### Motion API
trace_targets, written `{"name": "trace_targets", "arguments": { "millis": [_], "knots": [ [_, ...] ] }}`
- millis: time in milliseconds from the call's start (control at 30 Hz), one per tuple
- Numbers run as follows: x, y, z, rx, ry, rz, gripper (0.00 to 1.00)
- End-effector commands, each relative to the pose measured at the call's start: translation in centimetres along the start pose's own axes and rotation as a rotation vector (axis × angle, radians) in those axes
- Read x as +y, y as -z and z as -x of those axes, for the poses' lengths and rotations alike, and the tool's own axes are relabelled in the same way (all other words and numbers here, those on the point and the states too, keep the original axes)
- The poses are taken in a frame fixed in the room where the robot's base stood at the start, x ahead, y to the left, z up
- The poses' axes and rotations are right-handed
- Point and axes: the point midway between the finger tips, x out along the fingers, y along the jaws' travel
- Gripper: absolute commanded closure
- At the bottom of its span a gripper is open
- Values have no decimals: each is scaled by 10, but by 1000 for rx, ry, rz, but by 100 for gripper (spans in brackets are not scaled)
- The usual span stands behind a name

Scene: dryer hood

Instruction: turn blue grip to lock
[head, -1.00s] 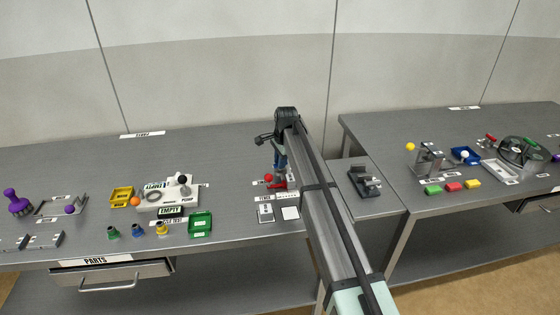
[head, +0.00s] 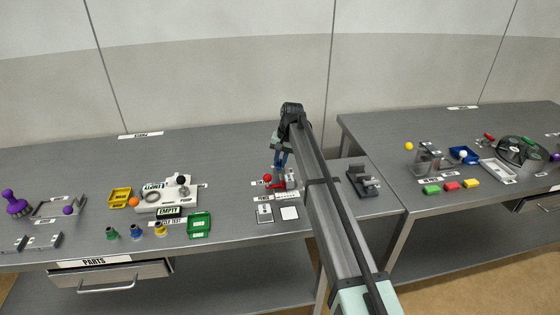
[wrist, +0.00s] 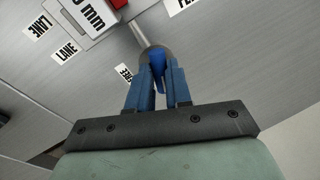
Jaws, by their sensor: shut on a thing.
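The blue grip (wrist: 158,70) shows in the wrist view between the tips of my gripper's blue fingers (wrist: 157,84). My gripper is shut on it. A grey rounded piece (wrist: 150,52) with a thin rod sits just beyond the grip. In the head view my gripper (head: 281,160) points down at the small fixture with a red ball (head: 267,178) and grey and red parts. The grip cannot be told apart from my blue fingers in that view, and my arm hides part of the fixture's right side.
A white label block (wrist: 88,14) and a red part (wrist: 118,3) lie beyond the grip in the wrist view. A dark grey device (head: 364,181) stands right of my arm. A white pump unit (head: 168,196) and a green box (head: 199,224) stand to the left.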

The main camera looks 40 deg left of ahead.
Motion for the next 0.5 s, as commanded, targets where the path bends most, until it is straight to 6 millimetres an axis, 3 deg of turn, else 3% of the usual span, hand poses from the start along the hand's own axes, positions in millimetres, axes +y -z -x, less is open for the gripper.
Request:
{"name": "trace_targets", "arguments": {
  "millis": [500],
  "knots": [
    [0,2,0,-56,1,284,100]
  ]
}}
